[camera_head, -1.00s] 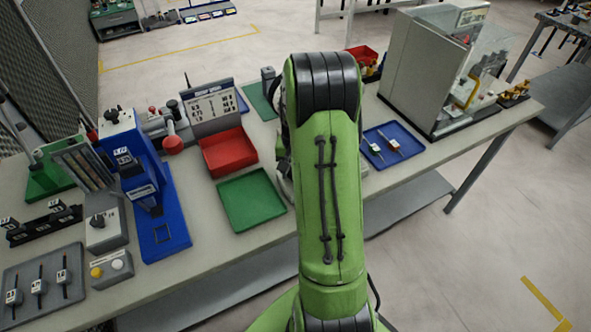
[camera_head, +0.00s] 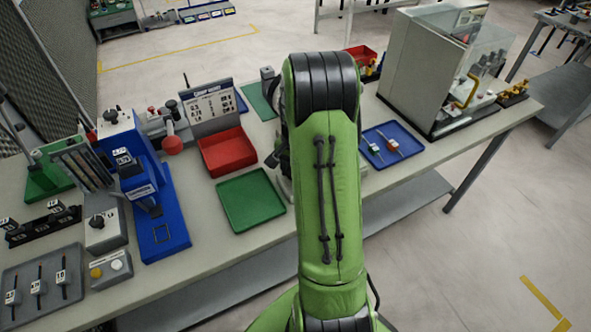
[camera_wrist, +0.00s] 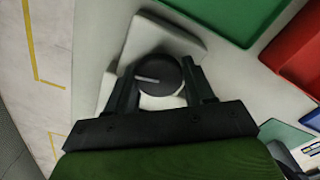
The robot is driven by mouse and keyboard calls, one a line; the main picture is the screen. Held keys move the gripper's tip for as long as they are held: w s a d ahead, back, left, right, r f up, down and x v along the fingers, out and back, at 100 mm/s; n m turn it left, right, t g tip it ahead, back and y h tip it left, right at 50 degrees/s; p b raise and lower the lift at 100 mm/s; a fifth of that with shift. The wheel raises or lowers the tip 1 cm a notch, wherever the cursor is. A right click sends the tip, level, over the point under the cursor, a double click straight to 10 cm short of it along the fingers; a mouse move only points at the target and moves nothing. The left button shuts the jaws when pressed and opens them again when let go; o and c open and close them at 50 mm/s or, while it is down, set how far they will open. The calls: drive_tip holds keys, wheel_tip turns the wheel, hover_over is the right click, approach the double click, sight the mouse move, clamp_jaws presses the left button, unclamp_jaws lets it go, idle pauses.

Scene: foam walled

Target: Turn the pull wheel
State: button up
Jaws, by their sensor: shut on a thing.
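The pull wheel (camera_wrist: 160,85) is a dark round knob with a pale line on its face, seen from above in the wrist view. It sits on a pale grey block (camera_wrist: 160,38) on the bench. My gripper (camera_wrist: 162,76) is shut on the wheel, with one black finger on its left side and one on its right. In the head view my green arm hides the wheel and most of the gripper.
A green tray (camera_head: 251,200) and a red bin (camera_head: 228,152) are left of my arm, and a blue tray (camera_head: 392,143) is right of it. A blue press-like device (camera_head: 165,232) stands farther left. A large grey cabinet (camera_head: 425,70) stands at the right.

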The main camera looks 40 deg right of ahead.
drive_tip(key=shift+w+d+r, duration=0.1)
drive_tip(key=o, duration=1)
wheel_tip(320, 180, up, 16)
drive_tip(key=p, duration=0.3)
drive_tip(key=shift+f, duration=0.2)
